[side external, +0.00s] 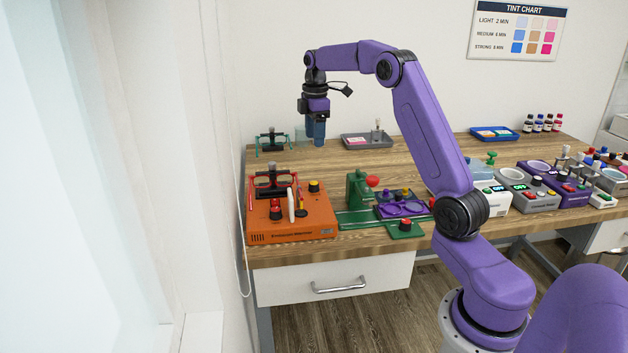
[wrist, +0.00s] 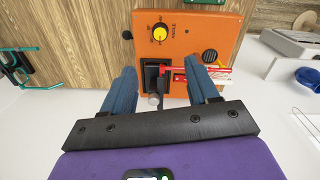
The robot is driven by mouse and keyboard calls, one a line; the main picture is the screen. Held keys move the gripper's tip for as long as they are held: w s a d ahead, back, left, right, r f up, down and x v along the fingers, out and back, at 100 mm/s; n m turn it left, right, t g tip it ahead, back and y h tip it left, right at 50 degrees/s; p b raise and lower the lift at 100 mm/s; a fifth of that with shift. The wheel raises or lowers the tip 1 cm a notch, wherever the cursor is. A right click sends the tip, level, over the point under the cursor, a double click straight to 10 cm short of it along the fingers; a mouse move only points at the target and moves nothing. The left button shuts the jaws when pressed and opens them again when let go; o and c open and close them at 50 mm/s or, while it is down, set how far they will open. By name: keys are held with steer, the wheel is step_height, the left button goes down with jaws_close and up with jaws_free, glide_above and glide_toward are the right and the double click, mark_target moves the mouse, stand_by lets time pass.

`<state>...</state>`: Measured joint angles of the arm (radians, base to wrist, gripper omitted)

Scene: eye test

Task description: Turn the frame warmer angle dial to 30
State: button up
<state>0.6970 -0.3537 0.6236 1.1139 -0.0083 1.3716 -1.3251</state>
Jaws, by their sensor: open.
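The frame warmer (side external: 320,225) is an orange box at the front left of the table in the side external view. Its yellow angle dial (side external: 314,186) is on the top, at the right rear. In the wrist view the dial (wrist: 159,33) sits on the orange top (wrist: 220,40) beside the word ANGLE, a little beyond my fingertips in the picture. Its scale numbers and setting are too small to read. My gripper (side external: 318,143) is open and empty, pointing down, well above the box. Its blue fingers (wrist: 158,75) show on both sides of a black and red fixture (wrist: 165,80) below.
On the warmer stand the black and red fixture (side external: 272,182), a red knob (side external: 276,210) and a white upright piece (side external: 291,205). A green device with a red ball (side external: 372,181) stands to the right. A teal rack (side external: 272,141) and grey tray (side external: 366,141) are behind.

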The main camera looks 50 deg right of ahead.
mark_target(314, 183)
steer(key=f, duration=1.5)
steer(key=shift+w+d, duration=0.1)
steer(key=shift+w, duration=0.1)
steer(key=c, duration=1)
steer(key=shift+c, duration=0.2)
